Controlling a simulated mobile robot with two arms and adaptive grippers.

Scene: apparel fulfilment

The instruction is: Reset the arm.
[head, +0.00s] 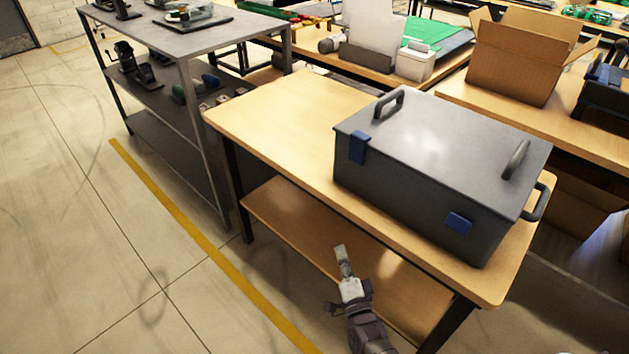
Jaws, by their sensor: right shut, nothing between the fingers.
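My right gripper (342,257) shows at the bottom centre of the head view, in front of the wooden table (262,116). It is shut and empty, with its fingers pointing up in the picture. It overlaps the table's lower shelf in the picture; I cannot tell how far apart they are. My right arm (369,333) comes in from the bottom edge. My left gripper is not in view.
A closed grey box (440,140) with blue latches and handles stands on the table. A grey metal shelf unit (170,42) stands to the left. An open cardboard box (505,62) is at the back right. The floor at left, with a yellow line (190,226), is clear.

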